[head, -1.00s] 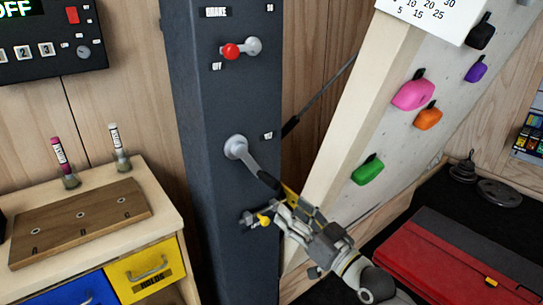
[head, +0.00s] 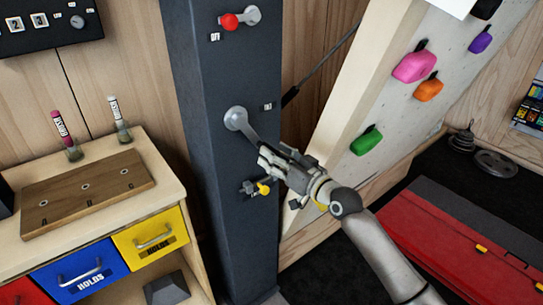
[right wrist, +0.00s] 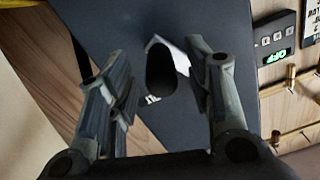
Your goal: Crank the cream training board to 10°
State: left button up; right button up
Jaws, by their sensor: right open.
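The cream training board (head: 352,105) leans at the right in the head view, with colored holds on its face. A grey crank (head: 236,119) sits on the side of the dark column (head: 205,180), its arm pointing down and right. My right gripper (head: 268,160) is at the outer end of the crank and hides the grip there. In the right wrist view, the dark crank handle (right wrist: 161,70) stands end-on between the two spread fingers, with gaps on both sides. My left gripper is not in view.
A lever with a red knob (head: 230,21) is above the crank, and a yellow knob (head: 263,189) is just below my right gripper. A wooden cabinet (head: 170,190) stands left. A red mat (head: 440,235) lies at the lower right. The scale on the white card is cut off.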

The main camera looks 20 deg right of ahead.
jog(key=shift+x, duration=1)
grip_shut()
